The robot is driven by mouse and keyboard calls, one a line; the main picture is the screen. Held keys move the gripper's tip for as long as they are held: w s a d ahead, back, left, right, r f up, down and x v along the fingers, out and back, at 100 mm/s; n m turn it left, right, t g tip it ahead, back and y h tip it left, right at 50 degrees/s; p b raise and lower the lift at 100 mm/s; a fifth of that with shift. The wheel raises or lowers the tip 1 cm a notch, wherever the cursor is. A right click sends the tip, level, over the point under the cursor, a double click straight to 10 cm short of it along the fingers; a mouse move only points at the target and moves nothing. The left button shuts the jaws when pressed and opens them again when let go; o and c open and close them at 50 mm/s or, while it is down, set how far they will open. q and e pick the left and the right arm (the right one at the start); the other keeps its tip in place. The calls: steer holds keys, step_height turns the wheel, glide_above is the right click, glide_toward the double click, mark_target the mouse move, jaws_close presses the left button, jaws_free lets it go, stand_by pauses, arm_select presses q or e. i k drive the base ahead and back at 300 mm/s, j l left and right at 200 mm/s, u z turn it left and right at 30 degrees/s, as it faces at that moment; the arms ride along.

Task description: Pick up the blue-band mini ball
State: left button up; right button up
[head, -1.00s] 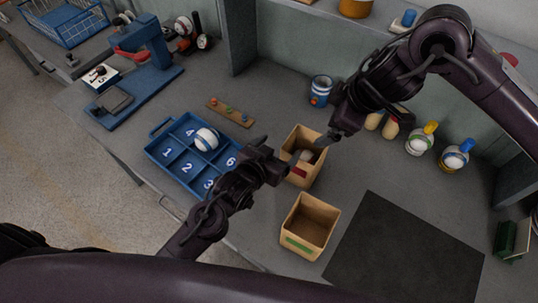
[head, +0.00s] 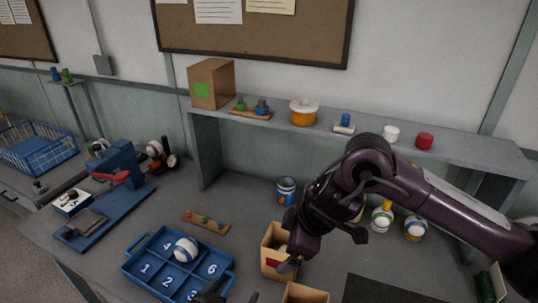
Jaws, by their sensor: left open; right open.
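A white ball with a blue band (head: 186,249) sits in the blue numbered tray (head: 137,272), in an upper compartment; its size is hard to judge. My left gripper (head: 232,295) shows only at the bottom edge, just right of the tray, open with nothing seen between its fingers. My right gripper (head: 290,258) points down at the cardboard box with a red label (head: 270,268). It is open, and the arm hides part of the box's inside. A pale shape in that box is mostly hidden.
A second cardboard box (head: 305,294) is cut off at the bottom. A blue press (head: 122,170) stands at left. A shelf (head: 350,132) spans the back.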

mark_target(186, 250)
steer(key=k+j, duration=0.3)
steer(key=k, duration=0.25)
steer(key=k+j, duration=0.3)
steer(key=k, duration=0.2)
